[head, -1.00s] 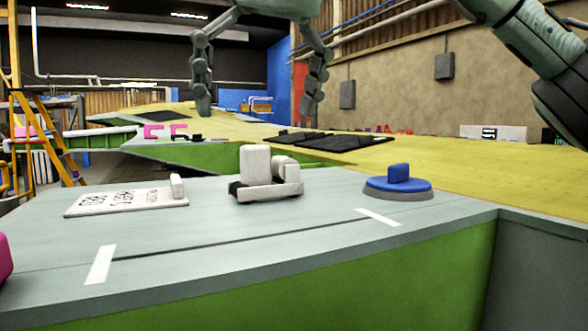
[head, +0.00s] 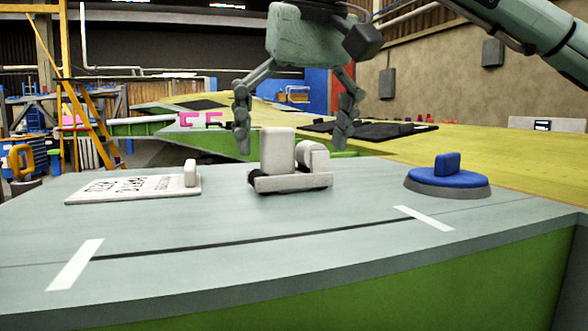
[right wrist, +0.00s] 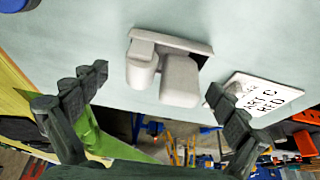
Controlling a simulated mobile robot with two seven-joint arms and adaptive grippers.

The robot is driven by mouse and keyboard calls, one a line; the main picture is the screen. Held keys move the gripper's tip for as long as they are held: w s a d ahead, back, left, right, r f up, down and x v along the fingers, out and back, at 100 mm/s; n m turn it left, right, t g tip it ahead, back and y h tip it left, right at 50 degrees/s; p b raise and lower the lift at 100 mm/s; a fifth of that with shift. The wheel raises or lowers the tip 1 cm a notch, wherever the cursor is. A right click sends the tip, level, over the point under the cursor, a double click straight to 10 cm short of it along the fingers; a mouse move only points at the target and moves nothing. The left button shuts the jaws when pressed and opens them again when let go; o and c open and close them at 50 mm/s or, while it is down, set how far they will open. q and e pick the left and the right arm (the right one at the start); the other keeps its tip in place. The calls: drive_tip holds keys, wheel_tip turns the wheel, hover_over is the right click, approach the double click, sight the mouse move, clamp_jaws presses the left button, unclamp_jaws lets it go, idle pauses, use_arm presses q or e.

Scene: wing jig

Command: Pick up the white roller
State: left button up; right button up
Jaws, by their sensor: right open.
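The white roller (head: 277,150) stands upright on the grey-green work surface (head: 200,225), near its middle. It has a tall rounded block, a smaller block beside it and a flat base with dark ends. My right gripper (head: 291,148) is open and empty, pointing down, with one finger on each side of the roller in the picture. Whether its fingertips are level with or behind the roller is hard to tell. In the right wrist view the roller (right wrist: 180,80) lies between and beyond the spread fingers (right wrist: 155,85), apart from them. My left gripper is not in view.
A white sign plate (head: 135,188) with lettering and a small upright handle lies left of the roller. A blue knob on a grey disc (head: 447,172) sits to the right. White tape strips mark the surface, whose front part is clear. A yellow wing panel (head: 480,160) lies behind.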

sight(294, 176)
drive_tip(key=shift+w+f, duration=0.1)
drive_tip(key=shift+f, duration=0.15)
drive_tip(key=shift+r, duration=0.1)
drive_tip(key=c, duration=1.4)
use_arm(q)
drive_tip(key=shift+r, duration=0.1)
use_arm(e)
drive_tip(key=shift+r, duration=0.65)
wheel_tip(294, 176, up, 3)
drive_tip(key=shift+f+p, duration=0.1)
drive_tip(key=shift+p, duration=0.4)
use_arm(q)
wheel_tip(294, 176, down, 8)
drive_tip(key=p, duration=0.2)
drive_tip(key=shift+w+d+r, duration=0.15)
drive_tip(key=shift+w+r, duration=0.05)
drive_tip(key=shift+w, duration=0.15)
use_arm(e)
drive_tip(key=s+a+r, duration=0.3)
drive_tip(key=a+r, duration=0.4)
drive_tip(key=a, duration=0.4)
drive_tip(key=shift+s, duration=0.4)
